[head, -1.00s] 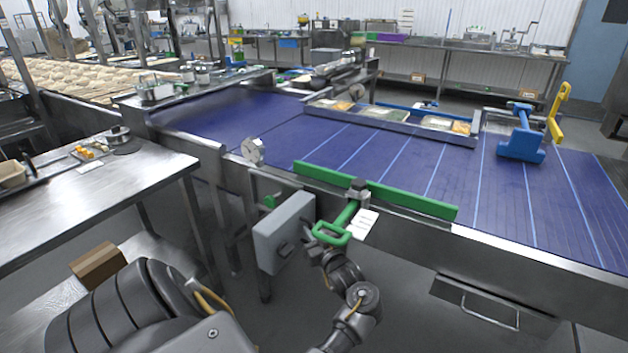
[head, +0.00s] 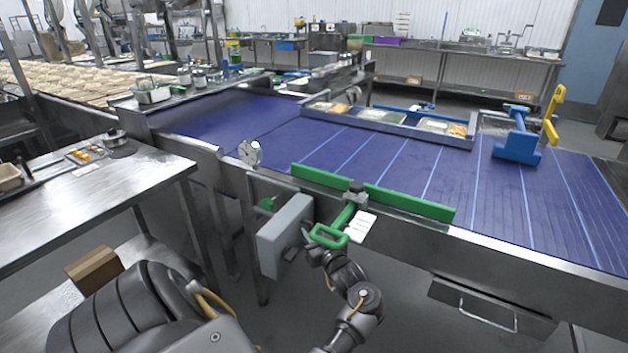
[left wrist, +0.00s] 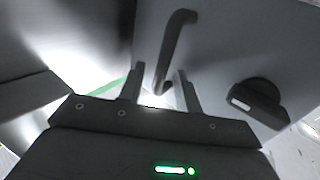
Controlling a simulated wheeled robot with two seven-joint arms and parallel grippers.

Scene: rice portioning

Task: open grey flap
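The grey flap (head: 284,236) is a flat grey panel on the near side of the conveyor, left of the green handle. It appears closed. In the left wrist view the grey panel (left wrist: 225,55) carries a dark bar handle (left wrist: 176,45) and a dark knob (left wrist: 256,100). My left gripper (head: 308,241) is at the panel's right side in the head view. In the left wrist view its two fingers (left wrist: 160,88) are apart, with the handle's lower end between them; I cannot tell whether they touch it. My right gripper is not in view.
A green lever handle (head: 331,236) hangs just above my left gripper, below a green rail (head: 400,200) on the blue conveyor (head: 440,165). A steel table (head: 90,205) stands at the left. A drawer-like tray with a handle (head: 487,318) is under the conveyor at right.

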